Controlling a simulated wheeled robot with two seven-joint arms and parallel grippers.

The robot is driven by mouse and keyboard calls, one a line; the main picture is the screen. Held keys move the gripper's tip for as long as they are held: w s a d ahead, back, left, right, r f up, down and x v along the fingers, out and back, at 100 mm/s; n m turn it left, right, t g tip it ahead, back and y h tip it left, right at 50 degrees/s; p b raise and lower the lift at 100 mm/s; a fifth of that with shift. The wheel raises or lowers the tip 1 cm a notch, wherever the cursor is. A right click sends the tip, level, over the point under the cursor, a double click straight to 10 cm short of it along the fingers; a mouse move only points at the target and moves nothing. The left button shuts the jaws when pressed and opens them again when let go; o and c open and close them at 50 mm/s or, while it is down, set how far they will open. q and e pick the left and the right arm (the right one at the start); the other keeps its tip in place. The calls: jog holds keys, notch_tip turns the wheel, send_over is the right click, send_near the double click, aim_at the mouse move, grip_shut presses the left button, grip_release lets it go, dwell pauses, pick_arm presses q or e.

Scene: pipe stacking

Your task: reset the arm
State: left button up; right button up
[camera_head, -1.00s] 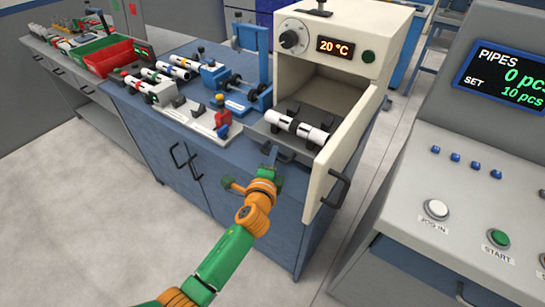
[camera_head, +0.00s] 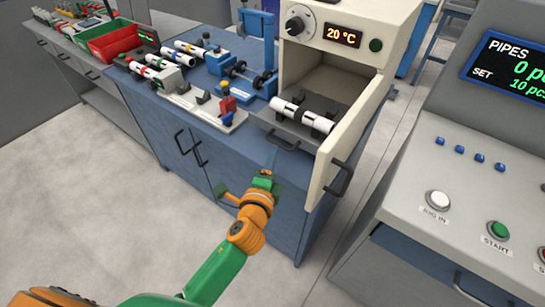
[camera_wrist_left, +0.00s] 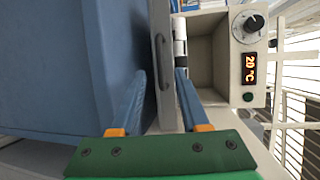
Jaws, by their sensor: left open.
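My left gripper (camera_head: 268,168) is in front of the blue cabinet, below the oven tray's handle, apart from the tray and empty. In the left wrist view its two blue fingers (camera_wrist_left: 160,95) stand wide apart. The white pipe (camera_head: 304,114) with dark bands lies across black supports on the pulled-out tray (camera_head: 280,131) of the cream oven (camera_head: 340,62). The pipe also shows partly in the left wrist view (camera_wrist_left: 179,48), behind the tray front. My right gripper is not in view.
The oven's door (camera_head: 335,160) stands open beside the tray. On the blue bench are several pipes (camera_head: 150,70), a blue fixture (camera_head: 240,72) and a red-and-blue clamp (camera_head: 227,103). A control panel (camera_head: 440,200) stands at right. The floor at lower left is clear.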

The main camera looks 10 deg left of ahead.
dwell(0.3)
pick_arm(q)
jog(key=s+a+f+n+g+y, duration=0.2)
jog(key=s+a+f+n+g, duration=0.25)
jog(key=s+f+n, duration=0.2)
jog(key=s+a+f+n+g+h, duration=0.1)
jog(key=s+f+n+g, duration=0.3)
jog(key=s, duration=0.5)
jog(key=s+a+f+n+g+h, duration=0.1)
jog(key=s+n+g, duration=0.3)
jog(key=s+n, duration=0.4)
notch_tip(320, 180, down, 16)
jog(key=s+m+g, duration=0.1)
jog(key=s+m, duration=0.1)
jog(key=s+a+f+g, duration=0.1)
jog(key=s+a+f, duration=0.1)
jog(key=s+f, duration=0.9)
jog(key=shift+s, duration=0.85)
